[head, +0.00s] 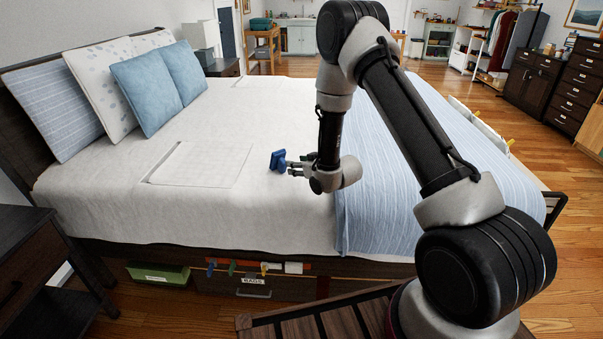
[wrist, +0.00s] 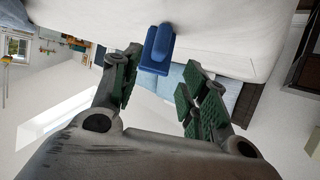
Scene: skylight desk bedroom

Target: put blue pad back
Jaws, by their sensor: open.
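The blue pad (head: 278,160) is a small dark-blue block with a raised handle-like part, at the white bed cover. My gripper (head: 291,168) is beside it, on its right in the head view. In the wrist view the blue pad (wrist: 157,50) is in front of my open fingers (wrist: 163,68), around and just beyond the gap between their tips, nearer the left finger. The fingers are spread and do not appear closed on it. I cannot tell whether the pad touches a finger.
A bed (head: 110,205) holds pillows (head: 145,92), a flat white panel (head: 200,165) and a striped blue blanket (head: 430,190). A dark nightstand (head: 30,240) stands left.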

